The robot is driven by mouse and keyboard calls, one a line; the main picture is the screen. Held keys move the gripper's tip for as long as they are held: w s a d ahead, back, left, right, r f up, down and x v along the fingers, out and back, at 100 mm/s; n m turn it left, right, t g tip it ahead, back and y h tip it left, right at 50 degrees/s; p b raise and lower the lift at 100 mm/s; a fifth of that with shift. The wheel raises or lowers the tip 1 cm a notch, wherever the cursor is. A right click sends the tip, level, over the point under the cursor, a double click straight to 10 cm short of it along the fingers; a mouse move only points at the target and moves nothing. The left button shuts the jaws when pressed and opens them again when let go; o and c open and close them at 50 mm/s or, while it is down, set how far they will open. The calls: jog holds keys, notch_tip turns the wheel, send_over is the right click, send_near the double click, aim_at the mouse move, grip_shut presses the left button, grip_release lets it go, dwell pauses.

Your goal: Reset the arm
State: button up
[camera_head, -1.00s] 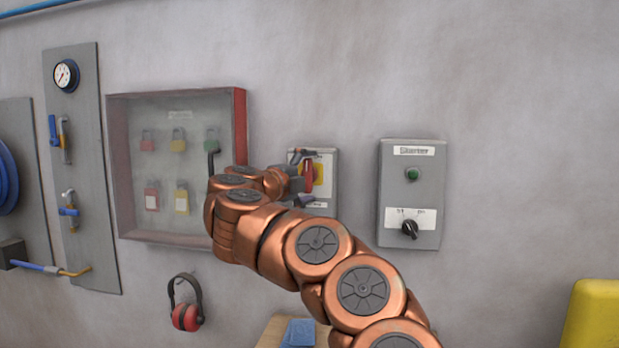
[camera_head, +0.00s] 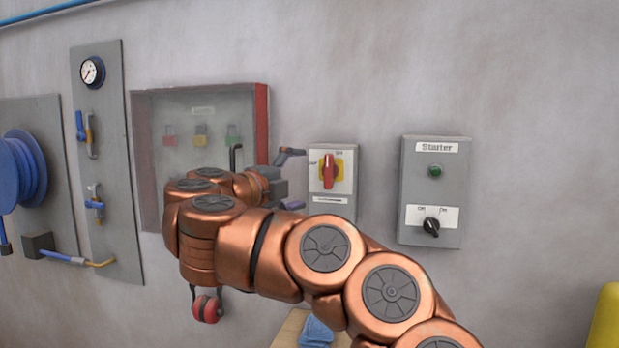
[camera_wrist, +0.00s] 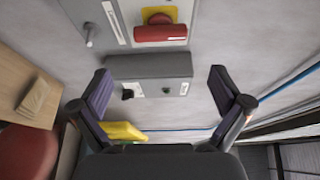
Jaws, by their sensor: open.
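My gripper (camera_head: 292,180) is open and empty, with its two fingers apart. In the head view it is just left of the grey switch box (camera_head: 331,205), which has a red handle (camera_head: 329,172) on a yellow plate. The red handle stands upright, and a gap shows between it and the fingers. In the wrist view both fingers (camera_wrist: 160,73) are spread with nothing between them. The red handle also shows there near the top (camera_wrist: 160,33), beyond the fingertips. My copper arm is bent across the lower middle of the head view.
A grey Starter box (camera_head: 435,190) with a green button and black knob is right of the switch box. A red-framed lock cabinet (camera_head: 262,120) is partly behind my arm. Red ear defenders (camera_head: 207,308) hang below it. A yellow object (camera_head: 606,325) stands at lower right.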

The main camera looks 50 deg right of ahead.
jog(key=shift+a, duration=0.3)
dwell(0.5)
